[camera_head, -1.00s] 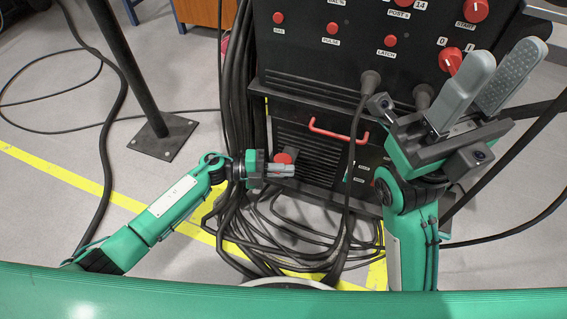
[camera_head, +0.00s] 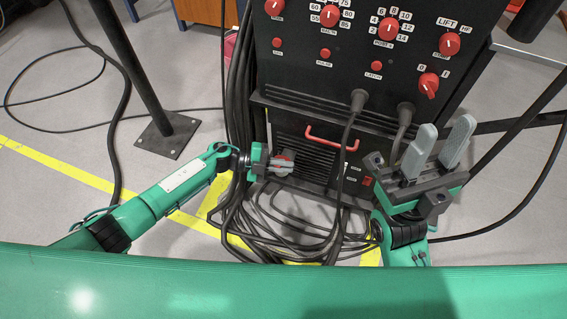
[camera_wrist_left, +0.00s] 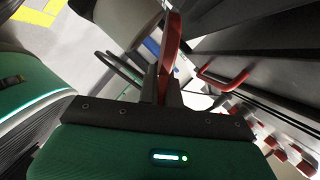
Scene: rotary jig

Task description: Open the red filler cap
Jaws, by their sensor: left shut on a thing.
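The red filler cap (camera_head: 284,157) sits low on the front of the black machine, left of the red handle. It is largely hidden by my left gripper (camera_head: 284,167), which is shut on it. In the left wrist view the red cap (camera_wrist_left: 171,42) stands edge-on between the fingers (camera_wrist_left: 163,92). It cannot be told whether the cap has turned or come loose. My right gripper (camera_head: 437,147) is open and empty, with its fingers pointing up, in front of the machine's right side.
The black machine (camera_head: 330,95) carries several red knobs and buttons. A red handle (camera_head: 331,139) also shows in the left wrist view (camera_wrist_left: 222,82). Black cables (camera_head: 255,215) lie coiled below. A dark post (camera_head: 135,75) stands on the left.

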